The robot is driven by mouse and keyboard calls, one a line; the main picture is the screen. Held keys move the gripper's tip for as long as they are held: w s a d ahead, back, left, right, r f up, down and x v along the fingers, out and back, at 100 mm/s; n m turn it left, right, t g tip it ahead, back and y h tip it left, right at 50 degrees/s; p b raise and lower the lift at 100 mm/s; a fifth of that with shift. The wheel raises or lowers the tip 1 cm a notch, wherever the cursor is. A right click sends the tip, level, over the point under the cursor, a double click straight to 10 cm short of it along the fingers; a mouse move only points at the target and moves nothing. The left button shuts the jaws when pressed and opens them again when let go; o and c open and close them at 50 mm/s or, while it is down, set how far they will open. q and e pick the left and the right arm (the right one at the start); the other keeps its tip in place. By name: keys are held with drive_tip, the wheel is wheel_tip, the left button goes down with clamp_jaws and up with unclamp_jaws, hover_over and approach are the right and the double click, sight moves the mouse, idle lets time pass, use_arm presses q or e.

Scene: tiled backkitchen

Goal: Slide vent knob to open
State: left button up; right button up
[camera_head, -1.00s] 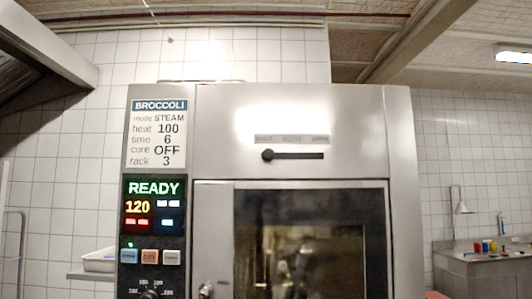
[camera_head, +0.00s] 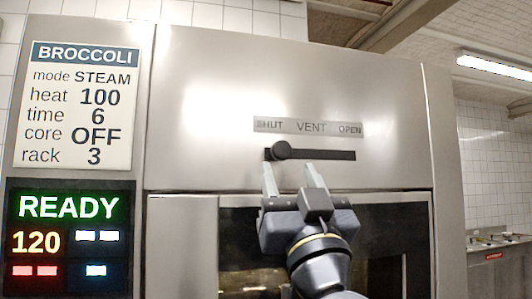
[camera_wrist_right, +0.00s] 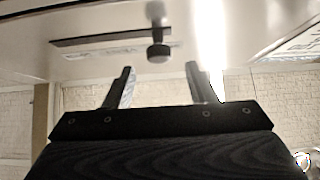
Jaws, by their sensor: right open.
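The vent knob (camera_head: 281,150) is a round dark knob at the left end of a dark horizontal slot (camera_head: 330,155), below the word SHUT on the label plate (camera_head: 308,127). My right gripper (camera_head: 290,172) is open just below the knob, its two fingers pointing up at the panel. In the right wrist view the knob (camera_wrist_right: 158,54) shows just beyond the fingertips, between the lines of the two open fingers (camera_wrist_right: 159,72). The fingers look apart from the knob. My left gripper is not in view.
The oven door (camera_head: 180,240) with its dark window lies behind and below my right gripper. A lit READY display (camera_head: 70,235) and a BROCCOLI settings card (camera_head: 78,105) are on the left. The slot right of the knob is clear.

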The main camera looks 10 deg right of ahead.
sight(283, 153)
use_arm(q)
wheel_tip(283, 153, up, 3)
drive_tip(key=p, duration=0.3)
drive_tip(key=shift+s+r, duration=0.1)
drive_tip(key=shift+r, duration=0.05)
use_arm(e)
drive_tip(key=x, duration=0.7)
drive_tip(key=shift+d+r, duration=0.1)
